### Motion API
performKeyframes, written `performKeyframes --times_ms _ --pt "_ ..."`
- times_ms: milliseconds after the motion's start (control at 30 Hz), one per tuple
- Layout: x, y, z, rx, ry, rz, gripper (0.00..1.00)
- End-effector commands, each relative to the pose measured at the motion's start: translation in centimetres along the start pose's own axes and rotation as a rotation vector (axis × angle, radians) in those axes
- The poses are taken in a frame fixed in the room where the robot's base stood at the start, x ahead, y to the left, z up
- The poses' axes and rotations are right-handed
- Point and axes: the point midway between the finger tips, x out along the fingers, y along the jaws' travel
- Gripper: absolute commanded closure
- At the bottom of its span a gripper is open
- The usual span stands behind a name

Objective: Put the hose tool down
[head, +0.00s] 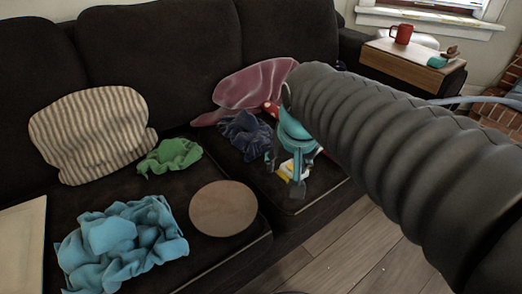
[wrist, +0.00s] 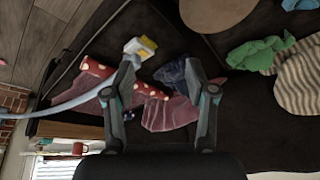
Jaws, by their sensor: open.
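The hose tool shows in the wrist view as a yellow and white head (wrist: 140,47) just beside the tip of the left finger. A pale blue hose (wrist: 65,106) curves in from the left and passes behind that finger. In the head view the yellow and white piece (head: 291,169) lies low on the right sofa cushion, partly hidden by my gripper (head: 284,172). My gripper (wrist: 162,68) points down over the cushion with its fingers spread and nothing between them. Whether a finger touches the tool I cannot tell.
A red dotted item (wrist: 95,70), a dark blue cloth (head: 245,134) and a pink cloth (head: 255,84) lie close by. A round wooden board (head: 223,208) and blue cloth (head: 120,242) are on the left cushion. The side tray (head: 408,68) holds a red mug (head: 402,33).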

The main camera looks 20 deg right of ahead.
Motion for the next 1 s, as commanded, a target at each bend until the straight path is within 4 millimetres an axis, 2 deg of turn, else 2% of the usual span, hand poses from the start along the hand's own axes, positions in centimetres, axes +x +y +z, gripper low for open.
performKeyframes --times_ms 33,100,300,467,767,867,1000 --pt "-0.5 -0.1 1.6 -0.054 0.023 -0.016 0.44" --pt "-0.7 -0.2 3.5 -0.126 0.046 -0.032 0.44" --pt "-0.8 -0.2 6.9 -0.268 0.094 -0.059 0.44" --pt "-0.7 -0.2 7.7 -0.305 0.105 -0.065 0.44" --pt "-0.7 -0.2 7.7 -0.305 0.104 -0.065 0.44" --pt "-0.7 -0.2 7.7 -0.305 0.104 -0.065 0.64" --pt "-0.7 -0.2 7.7 -0.305 0.104 -0.064 0.99"
